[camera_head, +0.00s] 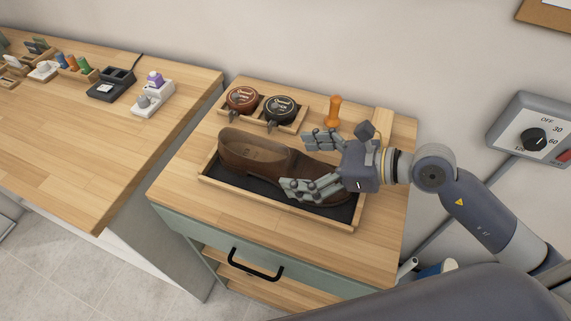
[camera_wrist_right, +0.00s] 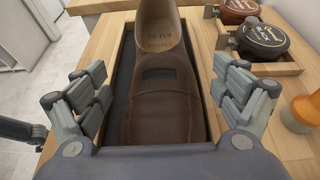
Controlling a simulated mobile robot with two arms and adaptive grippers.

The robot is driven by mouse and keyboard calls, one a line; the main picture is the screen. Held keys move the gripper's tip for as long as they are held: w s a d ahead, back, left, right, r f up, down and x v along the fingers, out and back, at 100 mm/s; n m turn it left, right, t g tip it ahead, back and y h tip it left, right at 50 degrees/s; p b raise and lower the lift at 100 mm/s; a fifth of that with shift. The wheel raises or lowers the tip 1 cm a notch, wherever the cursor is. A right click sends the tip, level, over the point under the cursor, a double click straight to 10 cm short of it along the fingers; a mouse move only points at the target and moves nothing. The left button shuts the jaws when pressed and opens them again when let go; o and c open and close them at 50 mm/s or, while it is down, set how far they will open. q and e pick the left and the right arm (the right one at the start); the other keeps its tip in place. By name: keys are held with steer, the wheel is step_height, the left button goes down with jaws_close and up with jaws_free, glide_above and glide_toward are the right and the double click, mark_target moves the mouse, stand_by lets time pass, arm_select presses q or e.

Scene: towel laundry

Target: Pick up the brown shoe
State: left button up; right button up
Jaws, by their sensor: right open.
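The brown shoe (camera_head: 258,160) lies in a shallow wooden tray with a dark mat (camera_head: 222,181) on the small cabinet top. Its open heel end points left and its toe points right, partly hidden by my right gripper. My right gripper (camera_head: 308,164) is open, with one finger on each side of the shoe's front part. In the right wrist view the shoe (camera_wrist_right: 166,95) runs between the open fingers (camera_wrist_right: 165,100), with a visible space on both sides. My left gripper is not in view.
Two round polish tins, brown (camera_head: 242,98) and black (camera_head: 280,109), stand in a wooden holder behind the shoe. An orange-handled tool (camera_head: 333,112) stands beside them. A dial box (camera_head: 535,138) is on the right wall. A longer wooden counter (camera_head: 90,130) with small items is at left.

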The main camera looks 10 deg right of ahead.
mark_target(286, 161)
steer(key=shift+r+p+x, duration=0.1)
steer(key=shift+p+x, duration=0.15)
steer(key=shift+x, duration=0.65)
steer(key=shift+r+p+x, duration=0.15)
steer(key=shift+p+x, duration=0.05)
steer(key=shift+x, duration=0.65)
steer(key=shift+w, duration=0.15)
steer(key=shift+c, duration=0.5)
steer(key=c, duration=1.4)
steer(key=shift+o, duration=0.2)
